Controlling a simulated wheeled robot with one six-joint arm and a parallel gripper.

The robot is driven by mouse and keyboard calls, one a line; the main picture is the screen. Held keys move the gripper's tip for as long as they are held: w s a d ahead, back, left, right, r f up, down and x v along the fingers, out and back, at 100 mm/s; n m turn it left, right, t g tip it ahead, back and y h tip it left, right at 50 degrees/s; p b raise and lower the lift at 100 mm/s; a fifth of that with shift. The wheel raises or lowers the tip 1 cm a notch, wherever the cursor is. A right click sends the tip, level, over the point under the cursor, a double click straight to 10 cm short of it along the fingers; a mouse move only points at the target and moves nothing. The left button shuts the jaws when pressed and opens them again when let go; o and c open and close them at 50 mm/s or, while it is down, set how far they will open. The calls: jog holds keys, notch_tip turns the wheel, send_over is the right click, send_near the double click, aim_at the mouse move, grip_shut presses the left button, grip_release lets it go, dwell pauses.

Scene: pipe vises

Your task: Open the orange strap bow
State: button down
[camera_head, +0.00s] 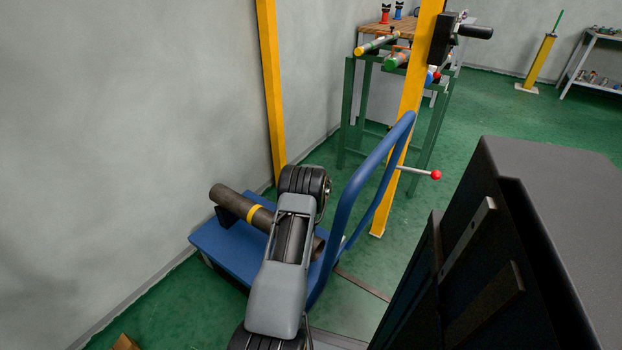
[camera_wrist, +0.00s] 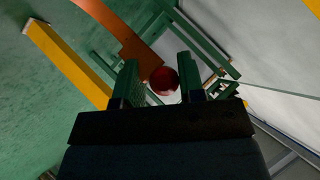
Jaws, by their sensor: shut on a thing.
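In the wrist view the orange strap bow (camera_wrist: 112,30) comes down from the top, its lower end beside a dark red ball knob (camera_wrist: 163,81). My gripper (camera_wrist: 158,72) has its two dark green fingers on either side of this knob and is shut on it. The exact contact is hard to see in the dim picture. In the head view my arm's black and grey links cover the place where the gripper is, so neither gripper nor bow shows clearly there.
A blue trolley (camera_head: 215,238) with a dark pipe (camera_head: 242,206) stands beside my arm. Its blue handle (camera_head: 352,190) rises at the right, near a yellow post (camera_head: 412,105). A green-legged bench (camera_head: 347,105) stands behind.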

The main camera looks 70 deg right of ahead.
jog(key=shift+s+d+f+p, duration=0.15)
jog(key=shift+d+p, duration=0.45)
jog(key=shift+d, duration=0.15)
jog(key=shift+s+d+f+p, duration=0.1)
jog(key=shift+d+p, duration=0.45)
jog(key=shift+d, duration=0.3)
jog(key=c, duration=0.9)
grip_release()
jog(key=shift+w, duration=0.1)
jog(key=shift+c, duration=0.2)
jog(key=shift+s+f, duration=0.2)
jog(key=shift+f, duration=0.1)
jog(key=shift+p+v, duration=1.7)
jog(key=shift+v, duration=5.3)
